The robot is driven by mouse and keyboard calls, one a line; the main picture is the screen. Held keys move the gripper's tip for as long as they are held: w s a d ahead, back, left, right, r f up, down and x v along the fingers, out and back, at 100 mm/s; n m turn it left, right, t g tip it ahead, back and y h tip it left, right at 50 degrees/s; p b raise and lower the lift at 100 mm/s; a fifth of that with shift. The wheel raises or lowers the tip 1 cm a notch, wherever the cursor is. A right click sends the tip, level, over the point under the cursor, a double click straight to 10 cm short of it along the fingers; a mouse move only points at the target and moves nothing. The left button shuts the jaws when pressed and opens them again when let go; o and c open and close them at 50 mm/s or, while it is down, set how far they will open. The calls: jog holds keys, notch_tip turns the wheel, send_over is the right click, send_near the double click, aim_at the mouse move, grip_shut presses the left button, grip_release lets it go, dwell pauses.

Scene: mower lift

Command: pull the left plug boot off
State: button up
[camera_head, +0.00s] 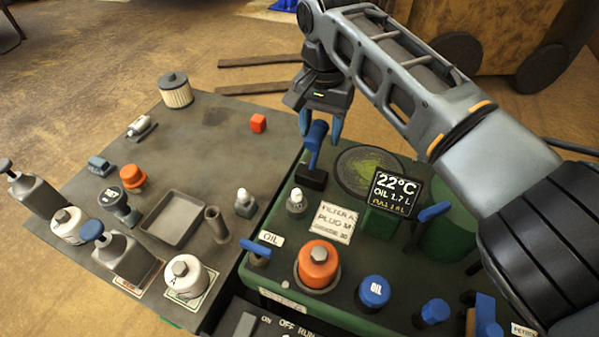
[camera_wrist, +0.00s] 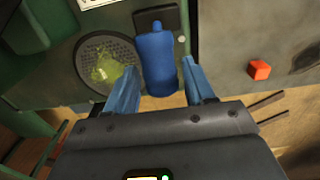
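A blue upright piece (camera_head: 315,142), which I take for the left plug boot, stands on a small black block (camera_head: 312,176) at the green mower's far left corner. My gripper (camera_head: 321,124) points down over it, with a blue finger on either side. In the wrist view the blue piece (camera_wrist: 157,62) lies between the open fingertips (camera_wrist: 160,72). A narrow gap shows at each side, so it does not look clamped. Another blue lever-like piece (camera_head: 434,211) stands farther right on the mower. A white plug-like part (camera_head: 296,201) sits nearer.
A round mesh screen with green clippings (camera_head: 352,172) and a display (camera_head: 396,194) stand close to the right of my gripper. An orange cap (camera_head: 318,264) and a blue oil cap (camera_head: 374,291) are nearer. The grey bench at left holds bottles, a tray (camera_head: 148,237) and an orange cube (camera_head: 258,123).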

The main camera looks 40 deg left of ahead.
jog(key=shift+o, duration=0.7)
jog(key=shift+r, duration=0.1)
jog(key=shift+a, duration=0.1)
notch_tip(320, 180, up, 5)
jog(key=p, duration=0.5)
jog(key=shift+r, duration=1.05)
notch_tip(320, 180, up, 15)
dwell(1.2)
jog(key=w+d, duration=0.2)
jog(key=d, duration=1.5)
jog(key=shift+w, duration=0.3)
